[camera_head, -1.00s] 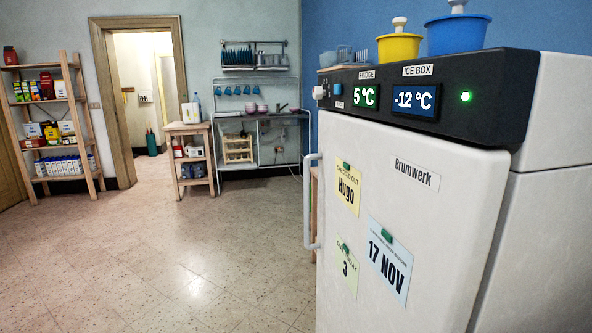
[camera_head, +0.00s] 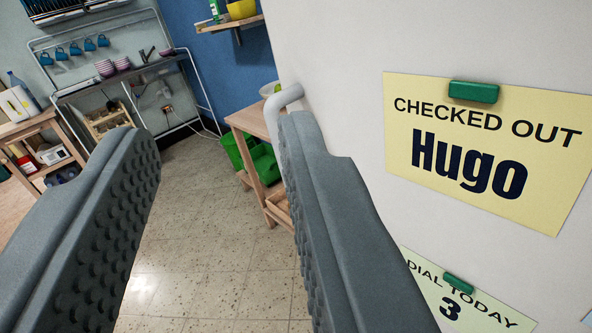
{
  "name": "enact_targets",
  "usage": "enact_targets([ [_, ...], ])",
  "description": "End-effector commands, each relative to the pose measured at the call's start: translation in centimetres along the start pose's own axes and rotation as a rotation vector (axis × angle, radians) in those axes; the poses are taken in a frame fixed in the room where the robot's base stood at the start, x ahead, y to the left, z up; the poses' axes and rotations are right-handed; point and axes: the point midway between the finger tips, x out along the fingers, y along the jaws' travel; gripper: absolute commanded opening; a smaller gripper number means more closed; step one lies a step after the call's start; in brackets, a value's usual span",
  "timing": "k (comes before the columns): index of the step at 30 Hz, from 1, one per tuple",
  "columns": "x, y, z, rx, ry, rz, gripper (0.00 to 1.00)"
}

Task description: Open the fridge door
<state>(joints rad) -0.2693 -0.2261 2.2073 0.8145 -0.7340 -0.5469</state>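The white fridge door (camera_head: 330,60) fills the right side of the view and looks shut. The top of its light grey handle (camera_head: 286,96) shows at the door's left edge, and the rest is hidden behind my right finger. My gripper (camera_head: 215,135) is open, its two grey fingers wide apart with nothing between them. The right finger overlaps the handle in the picture; I cannot tell whether it touches. A yellow "Hugo" note (camera_head: 480,145) and a "Dial today 3" note (camera_head: 465,300) are on the door.
A wooden stand (camera_head: 257,125) with green bins (camera_head: 262,165) is just beyond the door's left edge. A metal sink rack (camera_head: 140,70) is at the back wall and a wooden cart (camera_head: 35,130) at the left. The tiled floor between is clear.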

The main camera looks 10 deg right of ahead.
Motion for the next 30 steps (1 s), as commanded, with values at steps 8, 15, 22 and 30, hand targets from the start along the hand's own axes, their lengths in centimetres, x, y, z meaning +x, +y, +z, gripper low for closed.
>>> enact_targets([
  [8, 4.0, -1.8, 8.6, -0.075, -0.03, 0.205, 0.36],
  [15, 4.9, -2.6, 15.0, -0.167, -0.066, 0.363, 0.36],
  [22, 5.0, -2.8, 17.5, -0.211, -0.083, 0.43, 0.36],
  [30, 7.4, -1.5, 17.7, -0.215, -0.083, 0.438, 0.36],
])
